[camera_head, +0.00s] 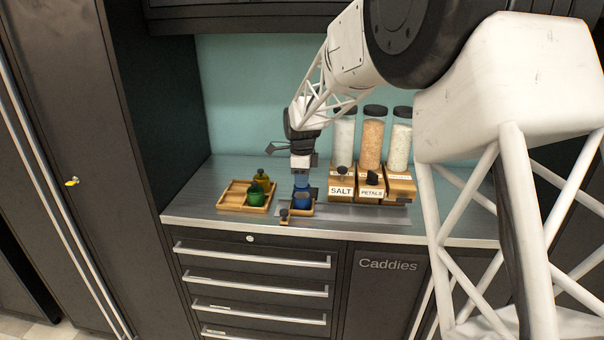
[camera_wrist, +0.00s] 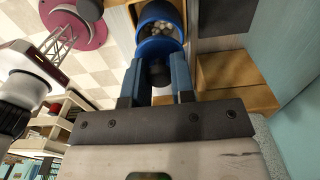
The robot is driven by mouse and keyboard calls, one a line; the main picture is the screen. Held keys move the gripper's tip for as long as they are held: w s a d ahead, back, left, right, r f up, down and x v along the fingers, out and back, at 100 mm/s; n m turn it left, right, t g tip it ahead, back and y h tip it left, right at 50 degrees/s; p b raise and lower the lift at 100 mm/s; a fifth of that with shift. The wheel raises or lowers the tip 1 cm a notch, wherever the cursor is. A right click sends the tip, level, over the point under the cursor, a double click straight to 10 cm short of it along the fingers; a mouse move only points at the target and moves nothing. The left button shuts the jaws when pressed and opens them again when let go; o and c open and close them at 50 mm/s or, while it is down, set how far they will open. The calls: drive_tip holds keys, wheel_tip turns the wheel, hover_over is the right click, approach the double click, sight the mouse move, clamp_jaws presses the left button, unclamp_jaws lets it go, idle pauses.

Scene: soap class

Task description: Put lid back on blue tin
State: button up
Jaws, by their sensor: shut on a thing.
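The blue tin (camera_head: 303,205) stands in a small wooden tray (camera_head: 286,220) on the counter. In the wrist view the blue tin (camera_wrist: 161,10) is open at the top, with pale pebble-like contents showing inside. My gripper (camera_head: 302,187) points down right above the tin. In the wrist view my gripper's blue fingers (camera_wrist: 158,78) are shut on the black knob of the blue lid (camera_wrist: 158,47). The lid is near the tin's mouth and covers part of it from this angle. I cannot tell whether lid and rim touch.
A wooden caddy (camera_head: 233,188) to the left holds a green bottle (camera_head: 256,196) and an amber bottle (camera_head: 262,180). Wooden SALT (camera_head: 341,191) and PETALS (camera_head: 371,193) boxes with tall jars stand close on the right. A dark knob (camera_head: 284,213) stands at the tray's front left.

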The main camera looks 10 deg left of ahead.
drive_tip(key=shift+f, duration=0.9)
drive_tip(key=shift+f, duration=0.2)
idle(2.1)
drive_tip(key=o, duration=1)
drive_tip(key=shift+o, duration=0.4)
drive_tip(key=o, duration=0.4)
drive_tip(key=shift+r, duration=0.15)
drive_tip(key=shift+r, duration=3.35)
